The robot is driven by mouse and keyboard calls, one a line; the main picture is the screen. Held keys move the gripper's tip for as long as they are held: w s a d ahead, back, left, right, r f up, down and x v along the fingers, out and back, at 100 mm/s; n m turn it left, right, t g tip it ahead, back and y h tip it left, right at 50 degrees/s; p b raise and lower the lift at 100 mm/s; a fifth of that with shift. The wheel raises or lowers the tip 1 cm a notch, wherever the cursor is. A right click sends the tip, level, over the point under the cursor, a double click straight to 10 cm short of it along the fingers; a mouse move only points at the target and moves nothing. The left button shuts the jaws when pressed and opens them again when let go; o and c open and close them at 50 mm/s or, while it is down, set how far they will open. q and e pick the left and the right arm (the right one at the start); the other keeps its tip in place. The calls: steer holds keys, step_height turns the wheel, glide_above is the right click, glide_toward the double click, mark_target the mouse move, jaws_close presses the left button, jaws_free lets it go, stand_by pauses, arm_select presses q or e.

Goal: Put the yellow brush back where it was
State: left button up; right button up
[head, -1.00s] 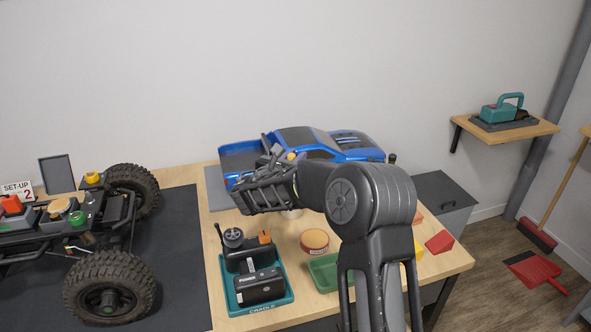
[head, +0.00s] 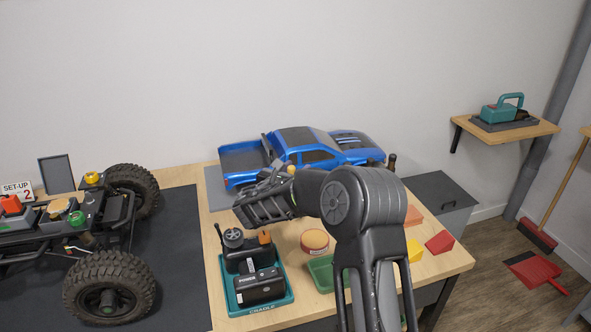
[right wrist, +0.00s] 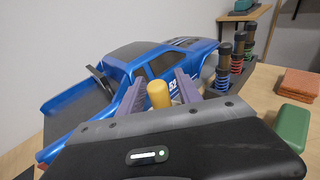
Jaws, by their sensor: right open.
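A yellow rounded handle end, which looks like the yellow brush (right wrist: 158,94), stands between my right fingers in the right wrist view. A small yellow tip of it shows by the gripper in the head view (head: 291,170). Its lower part and what it rests on are hidden. My right gripper (right wrist: 160,92) is open, with a finger on each side of the handle and a visible gap. In the head view the right gripper (head: 277,180) is low in front of the blue truck body (head: 316,155). My left gripper is not in view.
The blue body stands close behind the fingers. Several shock absorbers (right wrist: 238,52) stand in a rack to the right. A teal cradle (head: 290,296) with a radio, a round tin (head: 314,241) and a green tray (head: 321,270) lie nearer. The wheeled chassis (head: 110,230) is at left.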

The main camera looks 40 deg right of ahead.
steer(key=shift+a, duration=0.1)
steer(key=v, duration=1.2)
steer(key=shift+b, duration=0.4)
stand_by(1.0)
